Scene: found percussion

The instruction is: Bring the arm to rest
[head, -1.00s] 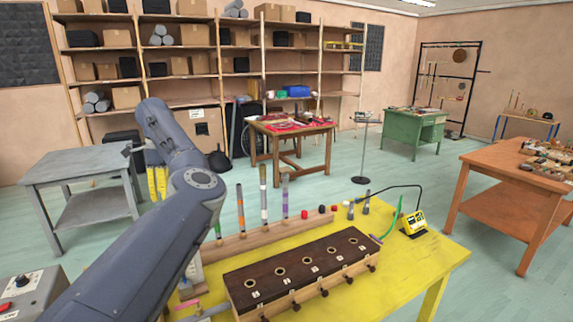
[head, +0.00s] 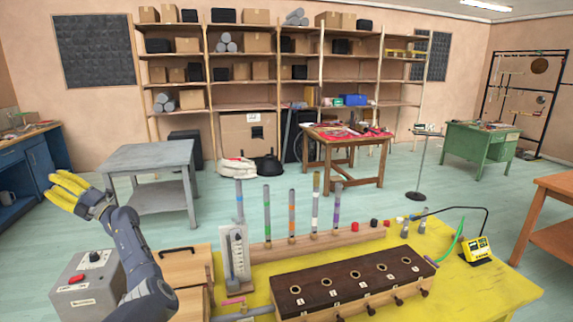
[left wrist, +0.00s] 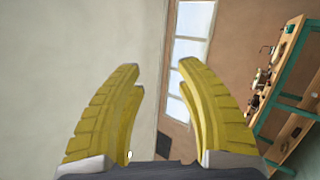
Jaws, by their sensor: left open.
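My left gripper (head: 68,190) is raised at the left of the head view, with its arm bent up beside the yellow table (head: 490,290). Its yellow fingers are spread. In the left wrist view the two fingers of the left gripper (left wrist: 160,85) stand apart with nothing between them. Behind them are a plain wall and a window (left wrist: 190,60). The gripper is clear of the table and touches nothing that I can see. My right gripper is not in view.
A dark-topped wooden box with numbered holes (head: 350,280) and a rack of coloured tubes (head: 315,237) are on the yellow table. A grey control box (head: 85,285) stands near my left arm. A grey table (head: 150,157) is behind it. Open floor lies beyond.

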